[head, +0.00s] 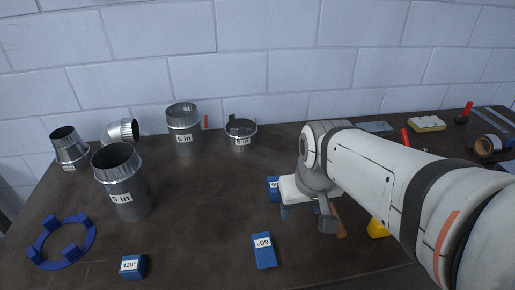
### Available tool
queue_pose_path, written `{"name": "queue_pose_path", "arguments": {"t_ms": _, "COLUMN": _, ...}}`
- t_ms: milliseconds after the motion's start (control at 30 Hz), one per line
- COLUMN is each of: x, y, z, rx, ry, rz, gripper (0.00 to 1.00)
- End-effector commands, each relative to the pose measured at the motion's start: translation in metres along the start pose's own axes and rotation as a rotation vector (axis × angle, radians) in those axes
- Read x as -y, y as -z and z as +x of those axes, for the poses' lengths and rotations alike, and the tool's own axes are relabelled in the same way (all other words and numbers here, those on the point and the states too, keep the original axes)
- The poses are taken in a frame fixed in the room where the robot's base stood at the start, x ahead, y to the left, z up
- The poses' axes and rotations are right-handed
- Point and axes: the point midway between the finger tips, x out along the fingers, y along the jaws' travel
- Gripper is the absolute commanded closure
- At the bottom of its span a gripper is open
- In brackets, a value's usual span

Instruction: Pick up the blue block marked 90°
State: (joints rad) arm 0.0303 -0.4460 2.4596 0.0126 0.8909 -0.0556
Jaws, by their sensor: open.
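A blue block (272,188) sits on the dark table, partly hidden behind my gripper; its white label is mostly covered and I cannot read it fully. My gripper (302,208) is open, low over the table just right of this block; its fingertips are largely hidden by the wrist, and I cannot tell whether they touch the block. Another blue block (264,254) lies nearer the front, its label upside down and appearing to read 60°. A third blue block (132,267) at the front left is marked 120°.
A blue ring with raised lugs (47,257) lies at the left. A yellow item (378,228) lies right of my gripper. The table's middle left is clear.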

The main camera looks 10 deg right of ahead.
Motion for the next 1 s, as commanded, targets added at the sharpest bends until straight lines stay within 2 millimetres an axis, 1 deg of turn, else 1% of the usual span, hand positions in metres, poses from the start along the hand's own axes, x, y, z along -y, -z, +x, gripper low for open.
{"name": "queue_pose_path", "arguments": {"t_ms": 33, "x": -0.009, "y": 0.013, "z": -0.001, "rx": 0.016, "ry": -0.001, "rz": 0.013, "gripper": 0.40}}
{"name": "queue_pose_path", "arguments": {"t_ms": 167, "x": -0.010, "y": 0.055, "z": 0.008, "rx": 0.057, "ry": -0.001, "rz": 0.016, "gripper": 0.29}}
{"name": "queue_pose_path", "arguments": {"t_ms": 200, "x": -0.010, "y": 0.069, "z": 0.013, "rx": 0.070, "ry": -0.001, "rz": 0.017, "gripper": 0.29}}
{"name": "queue_pose_path", "arguments": {"t_ms": 267, "x": -0.010, "y": 0.089, "z": 0.022, "rx": 0.089, "ry": -0.001, "rz": 0.018, "gripper": 0.29}}
{"name": "queue_pose_path", "arguments": {"t_ms": 300, "x": -0.010, "y": 0.102, "z": 0.030, "rx": 0.102, "ry": -0.001, "rz": 0.018, "gripper": 0.29}}
{"name": "queue_pose_path", "arguments": {"t_ms": 367, "x": -0.010, "y": 0.120, "z": 0.042, "rx": 0.122, "ry": -0.001, "rz": 0.018, "gripper": 0.29}}
{"name": "queue_pose_path", "arguments": {"t_ms": 400, "x": -0.009, "y": 0.132, "z": 0.051, "rx": 0.134, "ry": -0.001, "rz": 0.019, "gripper": 0.29}}
{"name": "queue_pose_path", "arguments": {"t_ms": 467, "x": -0.009, "y": 0.149, "z": 0.067, "rx": 0.153, "ry": -0.001, "rz": 0.020, "gripper": 0.29}}
{"name": "queue_pose_path", "arguments": {"t_ms": 500, "x": -0.009, "y": 0.159, "z": 0.078, "rx": 0.166, "ry": -0.001, "rz": 0.021, "gripper": 0.29}}
{"name": "queue_pose_path", "arguments": {"t_ms": 600, "x": -0.009, "y": 0.179, "z": 0.105, "rx": 0.192, "ry": -0.001, "rz": 0.022, "gripper": 0.29}}
{"name": "queue_pose_path", "arguments": {"t_ms": 700, "x": -0.008, "y": 0.193, "z": 0.129, "rx": 0.214, "ry": -0.001, "rz": 0.022, "gripper": 0.29}}
{"name": "queue_pose_path", "arguments": {"t_ms": 800, "x": -0.008, "y": 0.201, "z": 0.147, "rx": 0.228, "ry": -0.001, "rz": 0.023, "gripper": 0.29}}
{"name": "queue_pose_path", "arguments": {"t_ms": 900, "x": -0.008, "y": 0.206, "z": 0.159, "rx": 0.235, "ry": -0.001, "rz": 0.024, "gripper": 0.29}}
{"name": "queue_pose_path", "arguments": {"t_ms": 1000, "x": -0.009, "y": 0.205, "z": 0.168, "rx": 0.240, "ry": -0.001, "rz": 0.024, "gripper": 0.29}}
